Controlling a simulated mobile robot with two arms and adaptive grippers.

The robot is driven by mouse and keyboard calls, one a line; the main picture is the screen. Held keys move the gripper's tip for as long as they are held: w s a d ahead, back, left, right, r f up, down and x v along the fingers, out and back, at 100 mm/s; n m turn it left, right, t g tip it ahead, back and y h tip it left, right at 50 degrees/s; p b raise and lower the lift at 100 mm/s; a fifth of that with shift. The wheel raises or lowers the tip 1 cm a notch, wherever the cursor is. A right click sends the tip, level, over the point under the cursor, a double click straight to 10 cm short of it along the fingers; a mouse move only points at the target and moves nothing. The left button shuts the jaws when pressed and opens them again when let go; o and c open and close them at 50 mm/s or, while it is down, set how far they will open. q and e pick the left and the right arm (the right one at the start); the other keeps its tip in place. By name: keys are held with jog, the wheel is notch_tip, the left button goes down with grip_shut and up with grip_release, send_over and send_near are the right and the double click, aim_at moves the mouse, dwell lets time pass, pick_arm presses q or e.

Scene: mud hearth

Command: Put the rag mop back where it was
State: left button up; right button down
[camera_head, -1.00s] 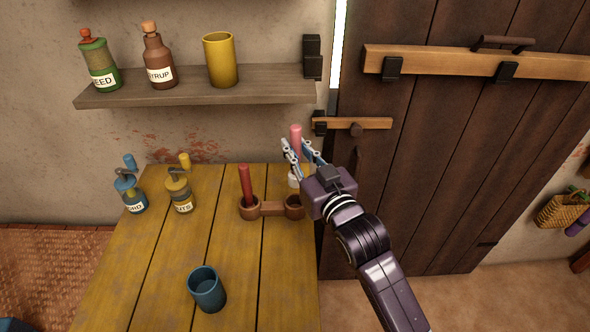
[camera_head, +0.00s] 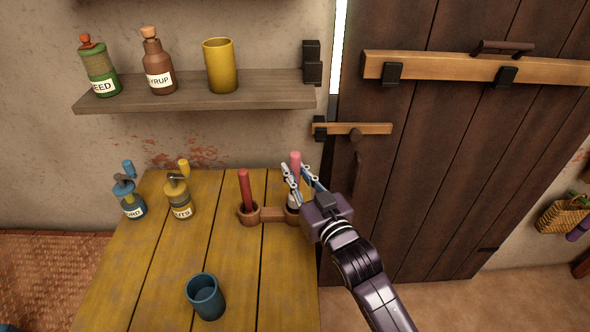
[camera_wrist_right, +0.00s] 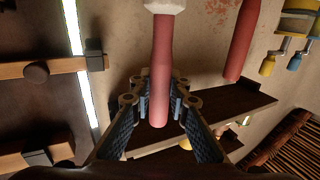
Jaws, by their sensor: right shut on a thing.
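The rag mop (camera_head: 295,160) has a pink handle and a white lower part. My right gripper (camera_head: 294,174) is shut on its handle and holds it about upright. In the right wrist view the mop's handle (camera_wrist_right: 161,60) runs between the fingers, its white part at the top edge. The mop's lower end is at the right cup of a brown two-cup holder (camera_head: 272,214) on the table; how far it is inside is hidden. A dark red stick (camera_head: 244,185) stands in the left cup. My left gripper is not in view.
The yellow plank table (camera_head: 165,270) carries a blue cup (camera_head: 206,297), a blue bottle (camera_head: 130,200) and a yellow bottle (camera_head: 179,197). A wall shelf (camera_head: 200,93) holds two bottles and a yellow cup (camera_head: 220,66). A dark door (camera_head: 430,170) stands at right.

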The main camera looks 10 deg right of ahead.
jog(key=shift+f, duration=0.15)
jog(key=c, duration=1.8)
grip_release()
jog(key=shift+c, duration=0.2)
jog(key=shift+r, duration=0.2)
jog(key=shift+r+p, duration=0.3)
jog(key=shift+r, duration=0.2)
jog(key=b+v, duration=0.2)
jog(key=v, duration=1)
jog(key=shift+s+f, duration=0.1)
jog(key=shift+f, duration=0.05)
